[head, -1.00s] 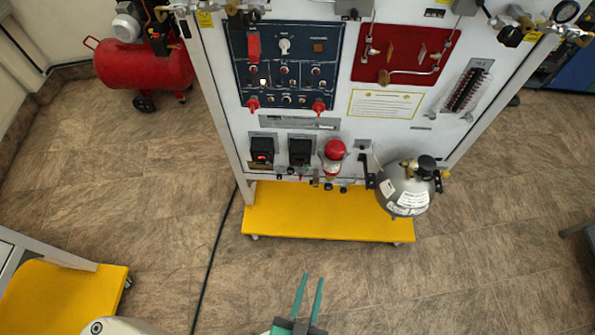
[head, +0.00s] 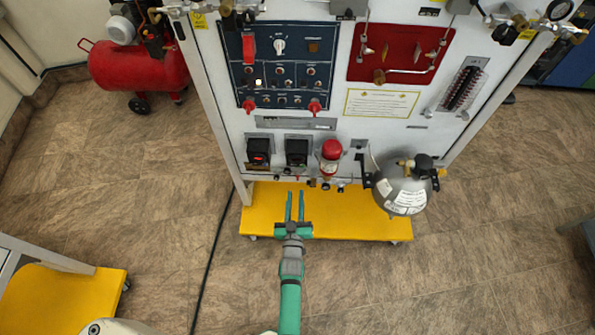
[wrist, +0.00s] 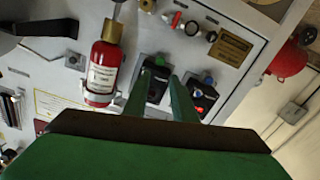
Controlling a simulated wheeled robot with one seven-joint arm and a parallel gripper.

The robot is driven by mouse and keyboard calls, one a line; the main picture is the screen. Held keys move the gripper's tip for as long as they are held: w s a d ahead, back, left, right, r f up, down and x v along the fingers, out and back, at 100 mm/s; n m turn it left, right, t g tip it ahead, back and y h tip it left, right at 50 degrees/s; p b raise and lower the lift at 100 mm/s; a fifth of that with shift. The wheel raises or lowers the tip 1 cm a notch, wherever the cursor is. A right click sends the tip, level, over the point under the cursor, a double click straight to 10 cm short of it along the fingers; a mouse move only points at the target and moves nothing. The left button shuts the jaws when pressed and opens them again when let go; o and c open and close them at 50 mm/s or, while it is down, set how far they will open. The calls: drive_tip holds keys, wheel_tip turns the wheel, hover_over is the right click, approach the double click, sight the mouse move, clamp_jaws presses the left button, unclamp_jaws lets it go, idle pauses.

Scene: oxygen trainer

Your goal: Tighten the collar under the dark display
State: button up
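The dark display (head: 298,150) is the right one of two small black units low on the white panel. Its face shows no lit digits. In the wrist view the dark display (wrist: 157,88) appears turned over, partly behind my fingers. A small green-topped part (wrist: 160,61) sits at its edge there. Small fittings (head: 299,178) line the panel's lower edge under it; I cannot tell which is the collar. My gripper (head: 295,194) is open and empty, its two green fingers apart and pointing at the panel, just below the display in the head view.
The lit display (head: 259,151) is just left of the dark one. A red-topped cylinder (head: 330,157) is close on the right, and a grey tank (head: 402,190) hangs farther right. A yellow base (head: 345,225) lies below the panel. The floor in front is mostly clear.

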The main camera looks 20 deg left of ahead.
drive_tip(key=x, duration=1.2)
drive_tip(key=shift+f, duration=0.1)
clamp_jaws()
drive_tip(key=shift+s+a, duration=0.1)
